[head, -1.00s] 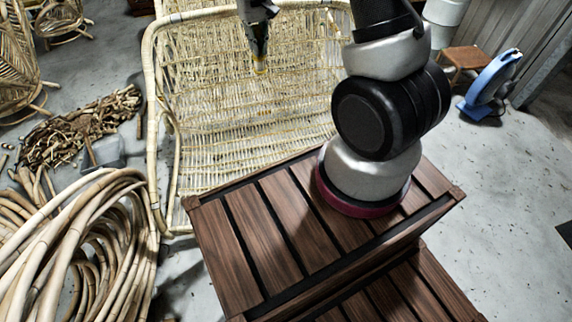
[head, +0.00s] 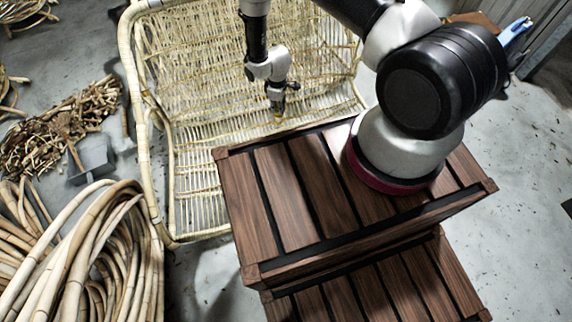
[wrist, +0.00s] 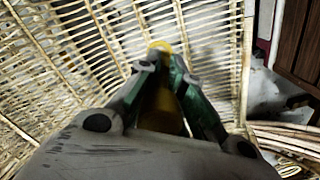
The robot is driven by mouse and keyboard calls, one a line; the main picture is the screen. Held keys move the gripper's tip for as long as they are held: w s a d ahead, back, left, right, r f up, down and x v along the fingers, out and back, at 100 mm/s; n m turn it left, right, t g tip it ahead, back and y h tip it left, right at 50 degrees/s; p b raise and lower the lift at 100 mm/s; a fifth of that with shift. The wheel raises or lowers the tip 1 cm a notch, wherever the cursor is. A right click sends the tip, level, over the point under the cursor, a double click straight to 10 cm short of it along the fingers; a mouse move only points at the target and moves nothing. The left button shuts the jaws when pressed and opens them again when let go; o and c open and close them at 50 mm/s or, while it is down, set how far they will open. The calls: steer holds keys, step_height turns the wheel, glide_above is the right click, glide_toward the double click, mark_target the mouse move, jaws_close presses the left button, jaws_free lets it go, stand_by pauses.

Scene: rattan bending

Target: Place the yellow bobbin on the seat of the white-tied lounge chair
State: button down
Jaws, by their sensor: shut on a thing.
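My gripper (head: 277,101) points down in the head view and is shut on the yellow bobbin (head: 278,119), whose tip shows just below the fingers. In the wrist view the yellow bobbin (wrist: 160,47) sits between the fingers, its far end beyond the fingertips; the fingers hide part of it. The rattan lounge chair (head: 205,170), with white ties along its frame, lies under and behind my gripper. The bobbin is over the front right part of the chair's woven seat; I cannot tell how high above it.
A slatted dark wooden crate (head: 280,205) stands in front of the chair. Coiled rattan poles (head: 90,250) lie at the lower left. Bare floor (head: 510,210) is free at the right.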

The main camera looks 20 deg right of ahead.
steer(key=s+f+n, duration=0.1)
steer(key=s+f, duration=0.2)
steer(key=f, duration=0.6)
steer(key=s+f+n, duration=0.2)
steer(key=s+f, duration=0.2)
steer(key=f, duration=0.5)
steer(key=s+f+n, duration=0.1)
steer(key=s+f, duration=0.3)
steer(key=f, duration=0.5)
steer(key=shift+s+d+f+n, duration=0.1)
steer(key=shift+d+f+n, duration=0.1)
steer(key=shift+n, duration=0.2)
steer(key=c, duration=1.5)
jaws_free()
steer(key=shift+c, duration=0.2)
steer(key=shift+r, duration=0.1)
